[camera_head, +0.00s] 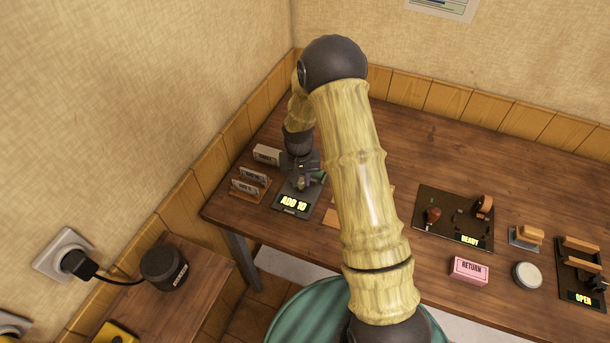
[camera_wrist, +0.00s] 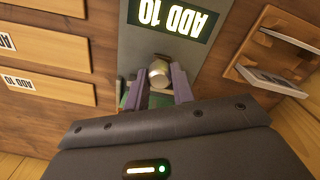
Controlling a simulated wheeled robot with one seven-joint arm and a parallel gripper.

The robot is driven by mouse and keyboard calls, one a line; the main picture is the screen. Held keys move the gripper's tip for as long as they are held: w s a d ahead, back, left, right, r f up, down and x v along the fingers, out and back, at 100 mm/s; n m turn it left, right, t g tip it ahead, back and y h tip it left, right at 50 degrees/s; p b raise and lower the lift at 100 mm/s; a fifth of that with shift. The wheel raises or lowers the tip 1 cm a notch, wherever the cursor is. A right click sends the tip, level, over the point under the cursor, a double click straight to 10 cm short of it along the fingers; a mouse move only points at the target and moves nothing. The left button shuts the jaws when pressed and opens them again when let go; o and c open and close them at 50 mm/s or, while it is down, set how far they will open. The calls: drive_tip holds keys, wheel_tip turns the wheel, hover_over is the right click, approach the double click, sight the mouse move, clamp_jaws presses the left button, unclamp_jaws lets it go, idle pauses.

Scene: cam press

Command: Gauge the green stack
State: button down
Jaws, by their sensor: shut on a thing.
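The gauge (camera_head: 291,203), a dark grey device with a lit "ADD 10" display, stands near the table's left end. It also fills the upper middle of the wrist view (camera_wrist: 134,48). My gripper (camera_head: 303,182) is over the gauge. In the wrist view its purple fingers (camera_wrist: 163,78) are closed on a small rounded metal piece (camera_wrist: 159,73) below the display. A bit of green (camera_head: 319,176) shows beside the gripper, and green also shows by the left finger in the wrist view (camera_wrist: 129,98). I cannot tell whether this is the green stack; my gripper hides most of it.
A wooden rack (camera_head: 250,190) with labelled plates stands left of the gauge. Labelled wooden strips (camera_wrist: 60,91) lie on its other side. Further right are a dark "READY" panel (camera_head: 455,220), a pink "RETURN" block (camera_head: 468,270), a round tin (camera_head: 527,275) and an "OPEN" station (camera_head: 581,295).

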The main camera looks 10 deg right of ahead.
drive_tip(key=shift+s+a, duration=0.25)
drive_tip(key=c, duration=1.5)
unclamp_jaws()
drive_tip(key=shift+o, duration=0.2)
drive_tip(key=shift+d, duration=0.1)
drive_tip(key=shift+w+r, duration=0.1)
drive_tip(key=shift+r, duration=0.3)
wheel_tip(320, 180, up, 17)
drive_tip(key=b, duration=0.1)
drive_tip(key=shift+a+f+b, duration=0.2)
drive_tip(key=shift+a+b, duration=0.05)
drive_tip(key=shift+b, duration=0.05)
